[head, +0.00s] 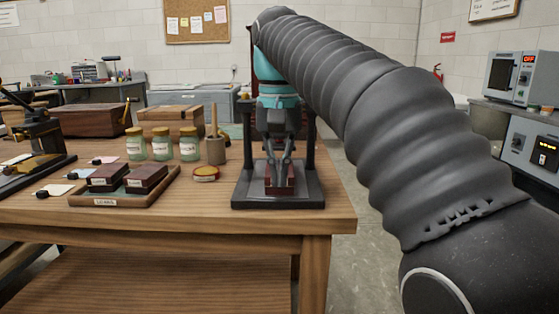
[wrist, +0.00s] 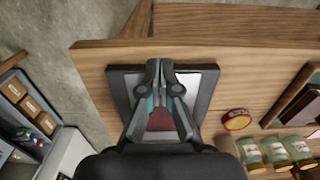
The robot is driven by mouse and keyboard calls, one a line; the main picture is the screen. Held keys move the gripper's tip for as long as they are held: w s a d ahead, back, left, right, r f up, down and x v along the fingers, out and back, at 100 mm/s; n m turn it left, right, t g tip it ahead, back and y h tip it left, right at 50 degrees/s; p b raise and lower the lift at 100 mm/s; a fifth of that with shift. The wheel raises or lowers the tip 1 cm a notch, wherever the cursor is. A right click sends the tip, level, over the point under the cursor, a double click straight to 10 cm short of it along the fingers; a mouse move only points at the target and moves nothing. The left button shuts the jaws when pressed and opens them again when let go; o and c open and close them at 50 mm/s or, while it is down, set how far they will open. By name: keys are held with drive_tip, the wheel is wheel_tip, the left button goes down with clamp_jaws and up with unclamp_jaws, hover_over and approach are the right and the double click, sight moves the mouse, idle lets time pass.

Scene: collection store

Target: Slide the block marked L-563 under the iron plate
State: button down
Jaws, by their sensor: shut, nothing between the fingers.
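A press (head: 278,201) with a dark base and two side posts stands at the right end of the wooden table. A dark red block (head: 280,186) lies on its bed; its marking cannot be read. In the wrist view the block (wrist: 160,119) shows partly between my finger links. My gripper (head: 279,163) points down over the press, shut and empty, close to the block; contact cannot be told. In the wrist view the gripper (wrist: 160,68) covers much of the bed. The iron plate cannot be made out behind my gripper and wrist. Two labelled dark red blocks (head: 108,177) (head: 146,178) sit on a tray.
The wooden tray (head: 106,201) lies left of the press. Several glass jars (head: 162,143), a pestle cup (head: 215,150) and a round tin (head: 206,174) stand between. A small stamping press (head: 38,135) is at far left. The table front between tray and press is clear.

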sight(280, 193)
wheel_tip(280, 193, down, 5)
drive_tip(key=shift+w+r+b, duration=0.1)
drive_tip(key=shift+b, duration=0.45)
drive_tip(key=shift+w+r+p, duration=0.1)
drive_tip(key=shift+w+p, duration=0.25)
drive_tip(key=shift+w, duration=1.55)
